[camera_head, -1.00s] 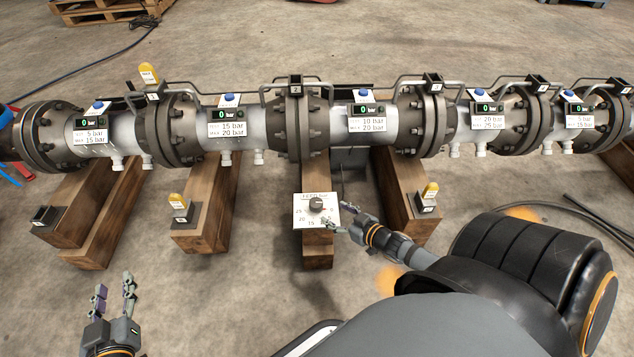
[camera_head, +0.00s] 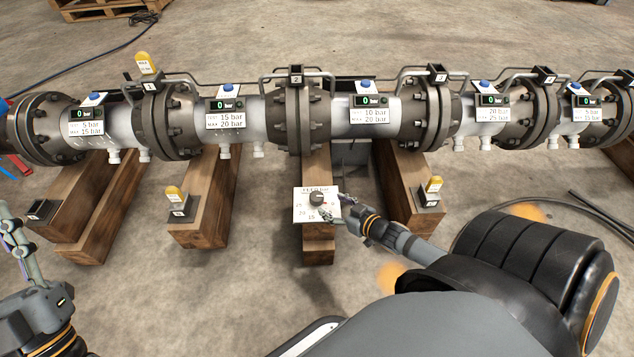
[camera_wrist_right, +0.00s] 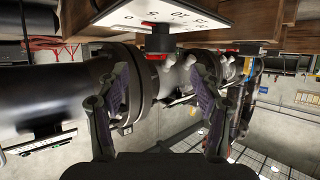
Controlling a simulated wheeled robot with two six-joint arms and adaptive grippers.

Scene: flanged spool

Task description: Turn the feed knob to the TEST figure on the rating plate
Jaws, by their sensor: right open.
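The feed knob (camera_head: 317,198) is a dark round knob on a white dial plate (camera_head: 301,211) marked with bar figures, on the middle wooden beam. My right gripper (camera_head: 331,207) is open beside the knob, at its lower right. In the right wrist view the two fingers (camera_wrist_right: 162,78) stand apart, and the knob (camera_wrist_right: 159,41) shows above and between their tips, not gripped. Rating plates with TEST and MAX lines sit on the pipe: 5/15 (camera_head: 86,122), 15/20 (camera_head: 226,120), 10/20 (camera_head: 368,117), 20/25 (camera_head: 492,115). My left gripper (camera_head: 14,238) is at the left edge, its jaw opening unclear.
The flanged pipe (camera_head: 268,119) lies across wooden beams, with displays reading 0 bar. Bare concrete floor lies in front at left.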

